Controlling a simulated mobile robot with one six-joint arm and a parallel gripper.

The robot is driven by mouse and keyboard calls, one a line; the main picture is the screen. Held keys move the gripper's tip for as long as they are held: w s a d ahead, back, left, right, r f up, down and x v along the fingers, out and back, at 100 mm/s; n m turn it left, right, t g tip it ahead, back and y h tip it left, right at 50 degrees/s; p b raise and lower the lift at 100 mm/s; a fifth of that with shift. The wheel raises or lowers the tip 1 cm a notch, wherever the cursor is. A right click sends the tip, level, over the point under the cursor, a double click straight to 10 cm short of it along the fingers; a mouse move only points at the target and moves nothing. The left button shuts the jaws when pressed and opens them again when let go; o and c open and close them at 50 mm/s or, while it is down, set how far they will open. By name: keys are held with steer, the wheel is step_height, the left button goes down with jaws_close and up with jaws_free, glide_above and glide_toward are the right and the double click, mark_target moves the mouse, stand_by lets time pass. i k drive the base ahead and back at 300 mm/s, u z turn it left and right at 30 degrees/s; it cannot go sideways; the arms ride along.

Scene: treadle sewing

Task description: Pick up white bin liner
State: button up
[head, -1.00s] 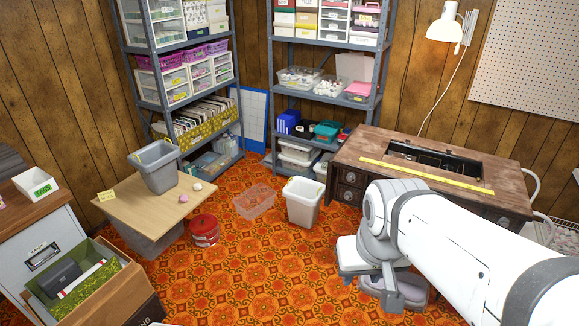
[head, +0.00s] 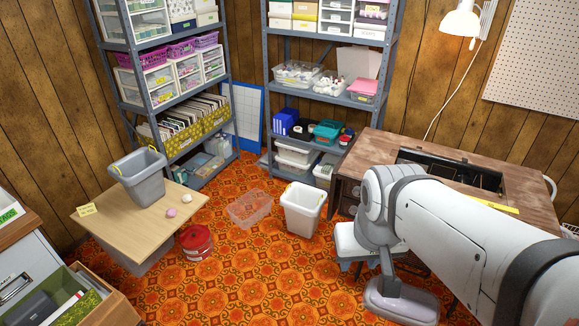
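A white bin (head: 302,208) stands upright on the orange patterned floor, left of my arm. It has yellow marks at its rim, and I cannot tell a separate liner from the bin itself. A similar grey bin (head: 141,178) with yellow marks stands on a low wooden table (head: 120,212) at the left. My gripper (head: 357,264) is low beside my arm, to the right of the white bin and apart from it. Its fingers are small and partly hidden by my own links, so their opening is unclear. I see nothing held.
A clear empty basket (head: 250,208) lies on the floor just left of the white bin. A red round tin (head: 196,242) stands beside the low table. The wooden sewing table (head: 400,145) is behind my arm. Metal shelves (head: 330,100) line the back. The floor in front is clear.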

mark_target(302, 198)
steer(key=u, duration=0.6)
steer(key=i, duration=2.75)
steer(key=z, duration=2.15)
